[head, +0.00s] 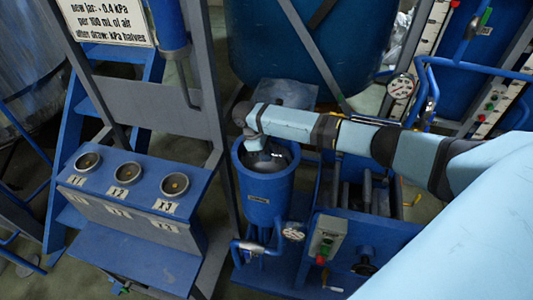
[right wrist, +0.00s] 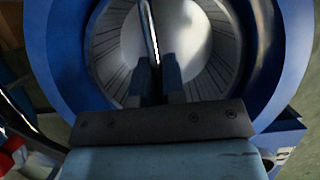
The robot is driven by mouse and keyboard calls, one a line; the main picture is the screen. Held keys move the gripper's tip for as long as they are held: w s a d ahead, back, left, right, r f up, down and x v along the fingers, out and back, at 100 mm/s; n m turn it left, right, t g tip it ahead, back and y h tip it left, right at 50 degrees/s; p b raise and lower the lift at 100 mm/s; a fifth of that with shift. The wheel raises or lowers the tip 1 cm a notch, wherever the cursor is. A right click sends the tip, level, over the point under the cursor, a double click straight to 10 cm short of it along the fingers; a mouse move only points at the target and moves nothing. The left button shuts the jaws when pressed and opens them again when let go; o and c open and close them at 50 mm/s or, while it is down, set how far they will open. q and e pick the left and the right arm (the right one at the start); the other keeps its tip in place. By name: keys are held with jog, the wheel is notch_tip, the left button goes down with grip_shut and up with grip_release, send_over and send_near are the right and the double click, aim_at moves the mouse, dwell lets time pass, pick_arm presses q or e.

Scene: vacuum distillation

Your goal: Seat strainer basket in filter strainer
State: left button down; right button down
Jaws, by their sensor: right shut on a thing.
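The filter strainer (head: 265,198) is a blue upright cylinder with an open top, in the middle of the head view. Its blue rim (right wrist: 65,60) surrounds the right wrist view. The strainer basket (right wrist: 215,62) is grey with slotted walls and lies within that rim. In the head view a little of its grey inside shows in the opening. My right gripper (right wrist: 157,72) points down over the opening, shut on a thin upright bar of the basket. Whether the basket rests on a seat is hidden. My left gripper is not in view.
A blue console (head: 130,178) with three round sockets stands left of the strainer, beside a grey frame post. A pressure gauge (head: 293,234) and piping sit low at the strainer's right. A blue pump frame (head: 365,235) stands right, and a large blue tank (head: 300,45) behind.

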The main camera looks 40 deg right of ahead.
jog(key=c, duration=1.2)
grip_release()
jog(key=shift+f, duration=0.1)
jog(key=v, duration=1.1)
jog(key=shift+a+r, duration=0.1)
jog(key=shift+r, duration=0.2)
jog(key=shift+w+a+r, duration=0.1)
jog(key=shift+r, duration=0.2)
jog(key=shift+f, duration=0.1)
